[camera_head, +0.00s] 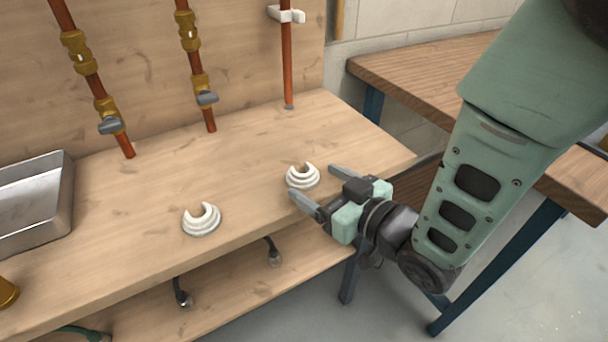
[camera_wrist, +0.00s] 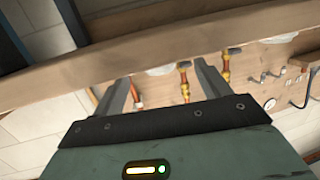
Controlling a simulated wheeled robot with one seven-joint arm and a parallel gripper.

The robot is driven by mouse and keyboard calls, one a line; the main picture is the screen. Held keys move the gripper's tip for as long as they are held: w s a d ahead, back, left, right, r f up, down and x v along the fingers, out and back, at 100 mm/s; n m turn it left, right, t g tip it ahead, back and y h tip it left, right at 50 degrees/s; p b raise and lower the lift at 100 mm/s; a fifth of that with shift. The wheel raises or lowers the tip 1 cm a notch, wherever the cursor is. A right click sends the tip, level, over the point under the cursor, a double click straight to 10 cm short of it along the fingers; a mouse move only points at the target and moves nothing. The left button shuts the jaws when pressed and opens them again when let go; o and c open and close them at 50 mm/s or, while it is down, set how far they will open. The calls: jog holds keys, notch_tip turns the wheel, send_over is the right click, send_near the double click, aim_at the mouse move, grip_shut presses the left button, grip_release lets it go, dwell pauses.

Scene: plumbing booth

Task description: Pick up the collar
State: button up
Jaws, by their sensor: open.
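Two white, stepped, C-shaped collars lie on the wooden bench top. The right collar (camera_head: 303,181) is just past my fingertips, and the left collar (camera_head: 201,224) lies apart, nearer the front edge. My gripper (camera_head: 312,182) is open and empty at the bench's front right edge, its fingers pointing towards the right collar. I cannot tell whether a fingertip touches it. In the wrist view, my gripper (camera_wrist: 161,75) has its fingers apart, with a sliver of a white collar (camera_wrist: 160,71) between them, mostly hidden by the bench edge. Another white sliver (camera_wrist: 280,38) shows farther right.
The bench (camera_head: 130,225) is clear around the collars. A metal tray (camera_head: 62,200) stands at the left. Copper pipes with brass valves (camera_head: 192,50) rise along the back panel. A lower shelf (camera_head: 225,290) runs beneath, and a second table (camera_head: 430,75) stands at right.

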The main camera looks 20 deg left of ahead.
aim_at(311, 178)
jog(key=x, duration=0.3)
jog(key=shift+w+a, duration=0.15)
jog(key=shift+w, duration=0.05)
jog(key=c, duration=1)
jog(key=shift+c, duration=0.2)
